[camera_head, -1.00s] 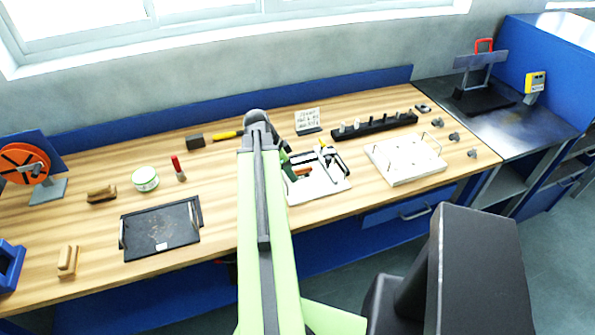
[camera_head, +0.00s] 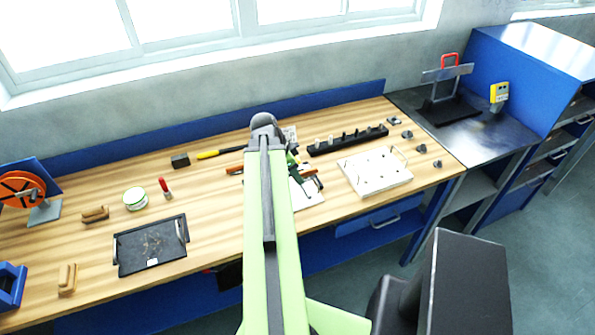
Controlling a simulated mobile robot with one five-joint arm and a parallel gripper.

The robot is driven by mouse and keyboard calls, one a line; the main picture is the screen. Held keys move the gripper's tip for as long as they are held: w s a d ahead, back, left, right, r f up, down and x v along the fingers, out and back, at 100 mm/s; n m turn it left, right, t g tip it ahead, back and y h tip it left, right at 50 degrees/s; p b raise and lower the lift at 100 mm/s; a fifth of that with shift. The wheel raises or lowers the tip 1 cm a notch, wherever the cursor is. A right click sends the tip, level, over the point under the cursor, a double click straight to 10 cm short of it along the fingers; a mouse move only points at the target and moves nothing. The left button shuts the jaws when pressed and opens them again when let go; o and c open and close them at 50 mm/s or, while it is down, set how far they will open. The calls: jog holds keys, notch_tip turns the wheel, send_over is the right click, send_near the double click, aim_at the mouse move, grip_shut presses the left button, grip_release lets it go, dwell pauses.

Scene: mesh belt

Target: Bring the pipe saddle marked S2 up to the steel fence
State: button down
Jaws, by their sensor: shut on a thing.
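My gripper (camera_head: 294,174) is low behind and right of my green arm, over the white board (camera_head: 311,196) on the wooden bench. The arm hides most of it. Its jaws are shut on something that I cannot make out. Orange-brown ends show on both sides of the arm, and I cannot tell whether they belong to the gripper or to what it holds. No S2 mark is readable. I cannot single out the pipe saddle or be sure of the steel fence. A grey upright plate (camera_head: 447,74) with a red handle stands on the right bench.
A white block with wire hoops (camera_head: 372,176) lies right of the gripper, and a black rack (camera_head: 347,141) lies behind it. Small grey pieces (camera_head: 421,149) line the bench's right end. A black tray (camera_head: 152,246) lies left.

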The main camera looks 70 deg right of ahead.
jog(key=shift+s+r, duration=0.2)
jog(key=shift+s, duration=0.1)
jog(key=shift+f, duration=0.1)
jog(key=shift+f, duration=0.15)
jog(key=shift+w+f+b, duration=0.1)
jog(key=shift+f+b, duration=0.05)
jog(key=shift+b, duration=0.25)
jog(key=shift+w+a+f+b, duration=0.15)
jog(key=shift+w+f+b, duration=2.45)
jog(key=shift+w, duration=0.15)
jog(key=shift+w+a+f+b, duration=0.1)
jog(key=shift+w+f+b, duration=2.45)
jog(key=shift+w, duration=0.2)
jog(key=shift+s+d, duration=1.4)
jog(key=shift+d, duration=0.05)
